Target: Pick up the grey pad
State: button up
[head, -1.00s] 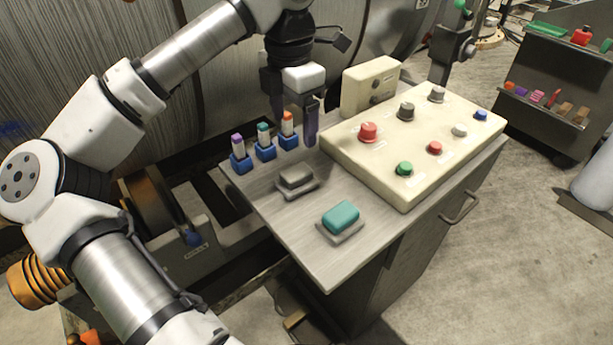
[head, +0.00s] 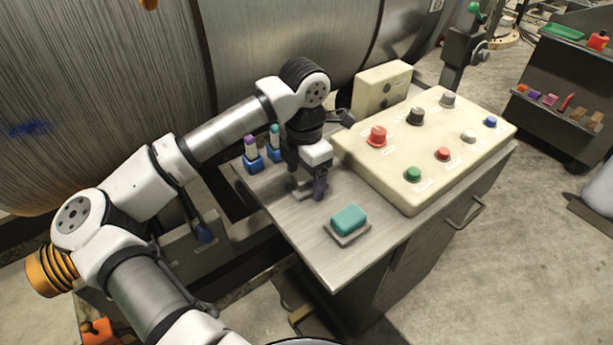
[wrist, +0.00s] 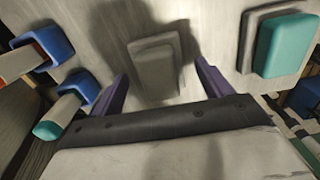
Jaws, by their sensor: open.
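The grey pad (wrist: 158,72) lies on a grey holder on the cabinet top, in the upper middle of the wrist view. My gripper (wrist: 165,82) is open, with its two purple fingers on either side of the pad's near end. In the head view my gripper (head: 306,187) points down low over the grey pad's spot and hides most of the pad there. Whether the fingertips reach down beside the pad, I cannot tell. Nothing is held.
A teal pad (head: 349,218) on its own holder lies near the front, and right in the wrist view (wrist: 288,45). Blue holders (head: 253,163) with coloured sticks stand behind left. A cream button panel (head: 425,150) rises to the right.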

aim_at(305, 174)
jog(key=shift+f, duration=0.35)
jog(key=shift+c, duration=0.2)
jog(key=c, duration=1)
jog(key=shift+r, duration=0.15)
jog(key=shift+c, duration=0.2)
notch_tip(305, 174, up, 18)
jog(key=b, duration=0.2)
jog(key=o, duration=0.4)
jog(key=shift+c, duration=1.5)
